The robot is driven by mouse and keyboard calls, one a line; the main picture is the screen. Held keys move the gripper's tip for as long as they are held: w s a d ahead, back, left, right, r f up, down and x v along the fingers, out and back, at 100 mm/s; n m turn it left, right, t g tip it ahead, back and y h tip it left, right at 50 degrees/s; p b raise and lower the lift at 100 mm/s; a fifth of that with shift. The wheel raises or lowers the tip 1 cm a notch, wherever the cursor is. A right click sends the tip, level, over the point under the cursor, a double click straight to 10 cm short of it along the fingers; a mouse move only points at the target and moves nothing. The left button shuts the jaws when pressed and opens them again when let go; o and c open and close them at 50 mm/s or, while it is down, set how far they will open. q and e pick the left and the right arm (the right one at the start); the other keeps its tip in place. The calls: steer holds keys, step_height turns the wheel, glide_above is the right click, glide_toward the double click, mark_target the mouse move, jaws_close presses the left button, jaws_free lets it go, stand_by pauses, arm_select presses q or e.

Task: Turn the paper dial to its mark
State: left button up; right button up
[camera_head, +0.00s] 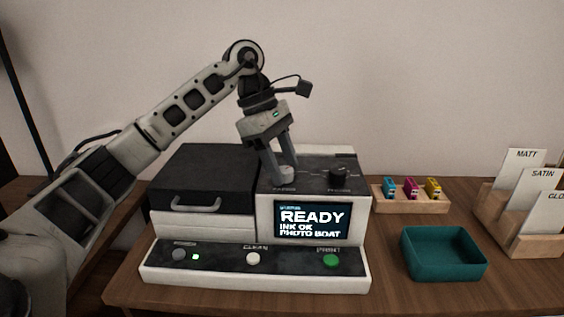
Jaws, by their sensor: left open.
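A printer (255,262) stands on the table with a dark top panel. A light grey dial (287,173) sits on that panel, and a dark dial (338,175) is to its right. Small labels lie in front of both dials, too blurred to tell which one is the paper dial. My left gripper (281,173) points down at the light dial, its open fingers at or around the dial. Whether they touch it I cannot tell. The dial marks are too small to read. My right gripper is not in view.
The printer's screen (311,220) reads READY, INK OK. Its front has a green button (331,261) and a white button (253,258). To the right are a wooden ink holder (411,205), an empty teal tray (444,268) and a wooden card rack (515,235).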

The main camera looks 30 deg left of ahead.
arm_select(q)
steer(key=c, duration=1)
steer(key=shift+o, duration=0.2)
steer(key=shift+n, duration=0.4)
steer(key=n+t, duration=0.1)
steer(key=n, duration=0.2)
steer(key=shift+s+n+t+y, duration=0.15)
steer(key=shift+n+t+y, duration=0.15)
steer(key=shift+n+t, duration=0.1)
steer(key=n+t+y, duration=0.1)
steer(key=n, duration=0.3)
steer(key=shift+d+n+p, duration=0.15)
steer(key=shift+n+p, duration=0.15)
steer(key=shift+p, duration=0.1)
steer(key=n+y, duration=0.1)
steer(key=n, duration=0.1)
steer(key=n+t, duration=0.1)
steer(key=n, duration=0.1)
steer(key=shift+s+d+y, duration=0.1)
steer(key=shift+y, duration=0.3)
steer(key=shift+d+n+y, duration=0.1)
steer(key=shift+n+y, duration=0.7)
steer(key=shift+n, duration=1.4)
